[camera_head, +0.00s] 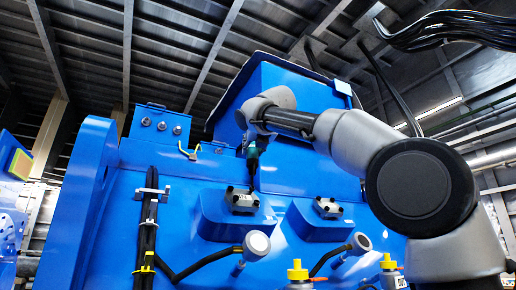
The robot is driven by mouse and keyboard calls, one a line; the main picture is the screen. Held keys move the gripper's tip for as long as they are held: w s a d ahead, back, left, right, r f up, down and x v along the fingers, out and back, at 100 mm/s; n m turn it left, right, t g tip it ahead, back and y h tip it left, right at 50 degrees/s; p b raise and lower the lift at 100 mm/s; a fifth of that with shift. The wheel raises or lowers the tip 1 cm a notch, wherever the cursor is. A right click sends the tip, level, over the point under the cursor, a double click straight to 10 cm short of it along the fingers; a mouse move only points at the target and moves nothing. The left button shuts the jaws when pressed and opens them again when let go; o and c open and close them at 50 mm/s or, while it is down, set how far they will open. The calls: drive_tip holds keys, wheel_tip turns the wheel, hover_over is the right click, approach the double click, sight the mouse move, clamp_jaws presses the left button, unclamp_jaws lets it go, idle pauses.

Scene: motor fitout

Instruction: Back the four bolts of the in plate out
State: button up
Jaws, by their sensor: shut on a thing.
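My gripper (254,140) is small in the view and shut on a dark tool with a teal body (253,154), which points down. The tool's thin shaft reaches down to a small light-grey plate with dark bolts (241,200) on the left blue raised pad (215,215). I cannot tell whether the tip touches a bolt. The lettering on this plate is too small to read. A similar bolted plate (328,207) sits on the right pad, apart from the tool. Single bolts are too small to tell apart.
The big blue motor housing (170,210) fills the middle. Round grey-faced parts on stalks (257,243) and yellow-capped fittings (297,270) stand in front of the pads. Black cables (148,220) run down the left. Thick black cables (450,28) hang at top right.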

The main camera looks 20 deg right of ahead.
sight(257, 159)
drive_tip(key=shift+d+f+m+h, duration=0.1)
drive_tip(key=shift+d+m+h, duration=0.25)
drive_tip(key=shift+d, duration=0.3)
drive_tip(key=shift+f, duration=2.3)
drive_tip(key=shift+w+r, duration=0.1)
drive_tip(key=shift+r, duration=0.25)
idle(0.5)
drive_tip(key=shift+r, duration=2.35)
